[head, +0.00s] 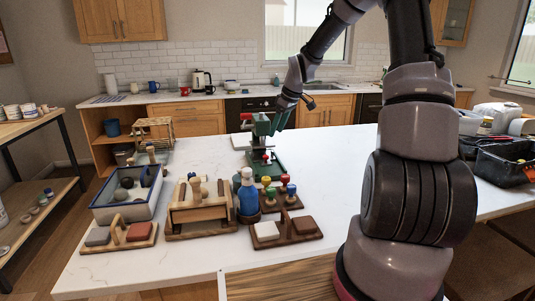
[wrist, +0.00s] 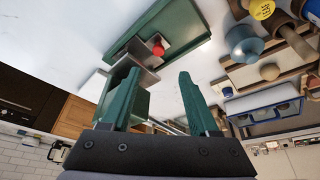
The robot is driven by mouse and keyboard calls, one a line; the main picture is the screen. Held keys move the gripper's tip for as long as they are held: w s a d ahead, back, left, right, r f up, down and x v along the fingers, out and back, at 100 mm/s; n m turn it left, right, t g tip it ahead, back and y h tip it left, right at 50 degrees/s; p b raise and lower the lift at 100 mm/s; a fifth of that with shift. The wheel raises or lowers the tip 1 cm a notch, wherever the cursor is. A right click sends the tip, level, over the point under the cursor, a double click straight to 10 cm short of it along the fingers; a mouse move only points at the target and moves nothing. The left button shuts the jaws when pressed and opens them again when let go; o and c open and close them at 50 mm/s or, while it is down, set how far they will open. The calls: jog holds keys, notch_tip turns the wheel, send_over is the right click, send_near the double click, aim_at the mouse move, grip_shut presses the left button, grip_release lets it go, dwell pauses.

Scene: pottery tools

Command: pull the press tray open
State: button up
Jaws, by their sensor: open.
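The green press (head: 264,165) stands on the white worktop, left of my arm in the head view. Its low green base also shows in the wrist view (wrist: 185,28). A grey metal tray with a red knob (wrist: 158,48) sits at the base, and the red knob shows in the head view too (head: 266,157). How far the tray is out is hard to tell. My gripper (wrist: 159,73) has two green fingers, spread apart with nothing held between them. In the head view my gripper (head: 282,117) is beside the press's upper part, above the knob. The left finger partly overlaps the press in the wrist view.
A blue bottle (head: 248,194) and a rack of coloured-knob tools (head: 292,202) stand in front of the press. A wooden box (head: 200,212) and a blue-rimmed tray (head: 104,214) are to the left. The worktop (head: 330,165) is clear right of the press.

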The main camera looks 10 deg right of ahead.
aim_at(266, 156)
jog(key=x, duration=1.2)
jog(key=shift+w+d, duration=0.1)
jog(key=shift+w, duration=0.15)
grip_shut()
dwell(1.0)
